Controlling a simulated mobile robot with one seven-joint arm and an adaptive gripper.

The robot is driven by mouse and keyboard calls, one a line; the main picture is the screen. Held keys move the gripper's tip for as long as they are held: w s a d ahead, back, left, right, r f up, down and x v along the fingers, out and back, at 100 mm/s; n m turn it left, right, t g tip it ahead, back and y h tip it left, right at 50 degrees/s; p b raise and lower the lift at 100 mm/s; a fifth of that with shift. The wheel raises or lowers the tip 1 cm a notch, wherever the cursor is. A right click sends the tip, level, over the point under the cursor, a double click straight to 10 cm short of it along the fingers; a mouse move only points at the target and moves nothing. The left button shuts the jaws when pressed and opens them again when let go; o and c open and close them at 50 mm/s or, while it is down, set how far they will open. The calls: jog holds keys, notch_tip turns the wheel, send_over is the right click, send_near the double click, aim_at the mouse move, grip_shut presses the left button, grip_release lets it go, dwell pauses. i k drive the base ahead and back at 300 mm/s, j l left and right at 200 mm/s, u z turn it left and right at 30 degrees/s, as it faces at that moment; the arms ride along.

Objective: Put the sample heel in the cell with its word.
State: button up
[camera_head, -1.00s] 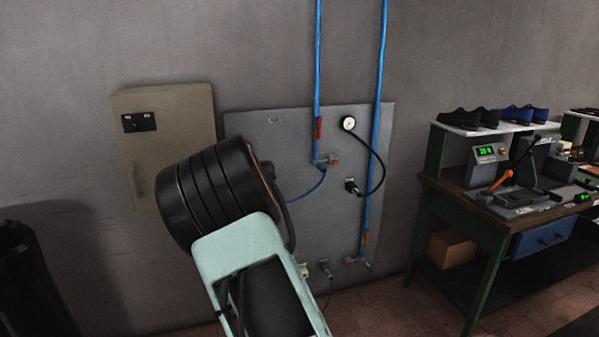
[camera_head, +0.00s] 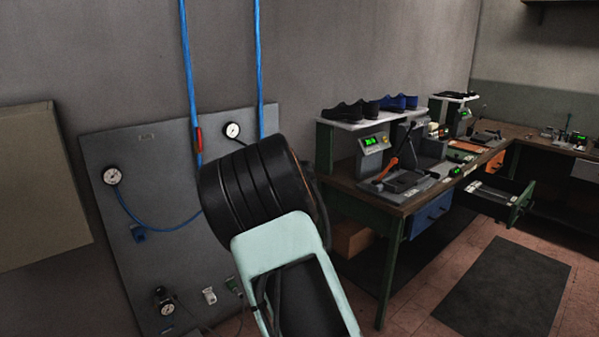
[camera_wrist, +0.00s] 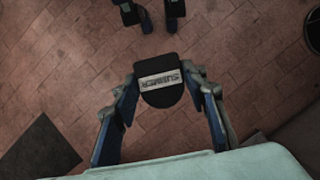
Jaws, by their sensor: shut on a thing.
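The sample heel (camera_wrist: 161,96) is a black rounded block with a pale label in the wrist view. The label is upside down and seems to read SUMMER. My gripper (camera_wrist: 162,82) is shut on the heel, with a finger at its left and right. The tiled floor shows beneath. In the head view, my arm rises in front of the wall, and neither gripper nor heel shows. The cell with the word cannot be made out. An open drawer (camera_head: 514,207) juts from the far bench with pale labels inside, too small to read.
A workbench (camera_head: 372,205) with a press (camera_head: 404,180), green displays and shoes (camera_head: 352,110) stands at the right. It has a shut blue drawer (camera_head: 428,214). A grey wall panel (camera_head: 105,225) with gauges and hoses is at the left.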

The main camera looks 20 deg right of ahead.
aim_at(493, 192)
jog(key=i+l+z, duration=0.1)
jog(key=z, duration=0.35)
jog(key=i+l+z, duration=0.15)
jog(key=z, duration=0.3)
jog(key=i+l+z, duration=0.25)
jog(key=z, duration=0.15)
jog(key=i+l+z, duration=0.15)
jog(key=z, duration=0.25)
jog(key=i+z, duration=0.45)
jog(key=i, duration=0.55)
jog(key=i+z, duration=0.1)
jog(key=i, duration=0.9)
jog(key=i+j+z, duration=0.1)
jog(key=i+z, duration=0.3)
jog(key=i, duration=0.5)
jog(key=i+l, duration=0.1)
jog(key=i, duration=0.9)
jog(key=i+u, duration=0.65)
jog(key=u, duration=0.15)
jog(key=i+l+u, duration=0.1)
jog(key=u, duration=0.35)
jog(key=i+l+u, duration=0.2)
jog(key=u, duration=0.25)
jog(key=i, duration=0.1)
